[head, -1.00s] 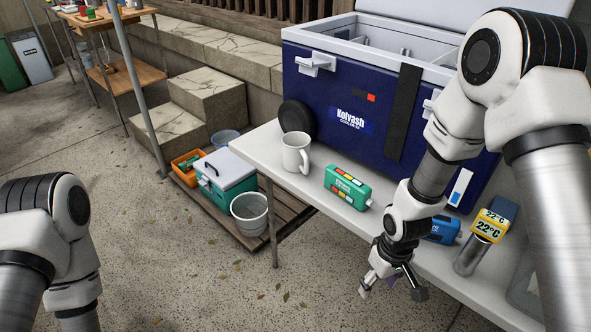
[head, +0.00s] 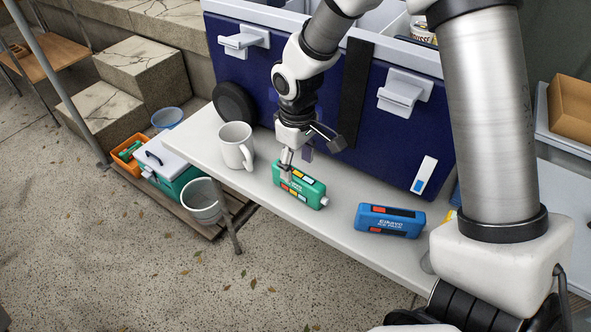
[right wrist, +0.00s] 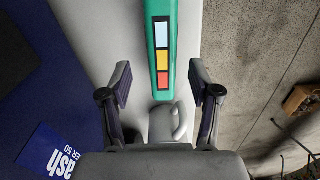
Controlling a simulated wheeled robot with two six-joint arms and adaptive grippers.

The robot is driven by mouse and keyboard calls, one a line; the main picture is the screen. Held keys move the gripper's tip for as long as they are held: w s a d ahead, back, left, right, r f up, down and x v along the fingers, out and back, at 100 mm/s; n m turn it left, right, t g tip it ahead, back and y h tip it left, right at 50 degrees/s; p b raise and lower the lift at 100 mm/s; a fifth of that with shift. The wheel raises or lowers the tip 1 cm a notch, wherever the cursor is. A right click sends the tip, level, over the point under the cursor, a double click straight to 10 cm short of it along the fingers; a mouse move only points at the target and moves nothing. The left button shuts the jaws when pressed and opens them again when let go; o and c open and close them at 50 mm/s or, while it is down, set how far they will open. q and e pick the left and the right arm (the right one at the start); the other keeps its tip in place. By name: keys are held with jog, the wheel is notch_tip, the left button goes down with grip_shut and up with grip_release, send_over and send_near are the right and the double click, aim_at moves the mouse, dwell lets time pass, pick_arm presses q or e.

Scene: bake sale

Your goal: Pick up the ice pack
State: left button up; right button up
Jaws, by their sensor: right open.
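A green pack (head: 305,190) with coloured squares lies on the narrow white table in front of the blue cooler. It also shows as a green strip (right wrist: 161,45) between and beyond my fingers in the right wrist view. A blue pack (head: 390,220), whose lettering seems to read "ice pack", lies to its right on the same table. My right gripper (head: 309,157) is open and empty just above the green pack, with one finger overlapping its left part in the head view. Whether that finger touches it I cannot tell. My left gripper is out of view.
A white mug (head: 236,146) stands left of the green pack. The blue cooler (head: 262,80) rises close behind the white table (head: 270,200). A black round disc (head: 233,103) leans by the cooler. Crates and a bucket (head: 203,198) sit lower, at left.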

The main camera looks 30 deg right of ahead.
aim_at(298, 186)
jog(key=f, duration=0.2)
jog(key=f+b, duration=0.1)
jog(key=f, duration=0.2)
jog(key=f+b, duration=0.1)
jog(key=f, duration=0.1)
jog(key=shift+s+f, duration=0.15)
jog(key=shift+s, duration=0.15)
grip_shut()
